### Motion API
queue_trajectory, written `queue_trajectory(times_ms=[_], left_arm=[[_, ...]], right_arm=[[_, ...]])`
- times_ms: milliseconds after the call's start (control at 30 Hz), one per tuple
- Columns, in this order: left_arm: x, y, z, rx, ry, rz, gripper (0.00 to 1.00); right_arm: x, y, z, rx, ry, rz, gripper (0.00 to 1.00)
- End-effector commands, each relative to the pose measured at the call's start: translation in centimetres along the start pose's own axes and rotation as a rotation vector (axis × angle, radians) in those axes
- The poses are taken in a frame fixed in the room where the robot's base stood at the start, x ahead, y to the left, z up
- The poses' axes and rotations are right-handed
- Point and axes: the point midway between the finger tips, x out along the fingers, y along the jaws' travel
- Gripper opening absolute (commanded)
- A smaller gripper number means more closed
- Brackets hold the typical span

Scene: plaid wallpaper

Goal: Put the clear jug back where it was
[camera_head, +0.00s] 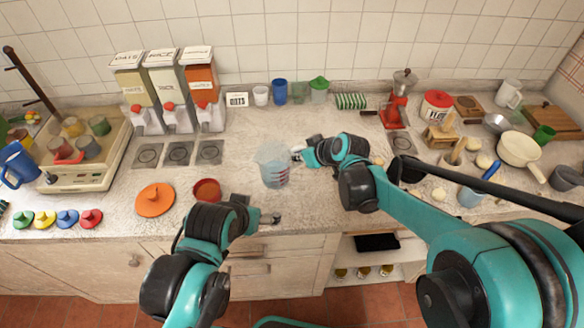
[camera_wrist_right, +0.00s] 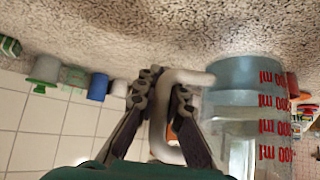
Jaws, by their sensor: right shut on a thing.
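The clear jug (camera_head: 273,167), with red measuring marks and a bluish lower part, is upright at the middle of the counter. My right gripper (camera_head: 299,153) is at its right side, shut on the white handle. In the right wrist view the fingers of the right gripper (camera_wrist_right: 162,108) close around the handle, with the jug (camera_wrist_right: 240,112) beside them. I cannot tell whether the jug's base touches the counter. My left gripper (camera_head: 272,219) is near the counter's front edge, in front of the jug and apart from it; its finger opening is too small to judge.
An orange lid (camera_head: 155,200) and a red-brown bowl (camera_head: 207,190) are to the left. Three dispensers (camera_head: 165,85) stand behind dark square pads (camera_head: 179,152). Blue (camera_head: 280,92) and white (camera_head: 261,95) cups stand at the back. Bare counter (camera_head: 255,127) lies behind the jug.

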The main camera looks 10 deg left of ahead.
Motion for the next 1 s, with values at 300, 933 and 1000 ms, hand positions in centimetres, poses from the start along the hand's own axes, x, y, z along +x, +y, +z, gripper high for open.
queue_trajectory(times_ms=[300,933,1000], left_arm=[[0.8,0.0,0.6,0.000,0.000,0.000,0.86],[2.4,0.0,1.7,0.000,0.000,0.000,0.86],[2.4,0.0,1.7,0.000,0.000,0.000,0.86]], right_arm=[[3.0,-0.4,-0.3,0.001,0.000,-0.001,0.00],[5.6,-0.3,2.4,0.001,0.000,0.000,0.00],[5.6,-0.3,2.4,0.001,0.000,0.000,0.18]])
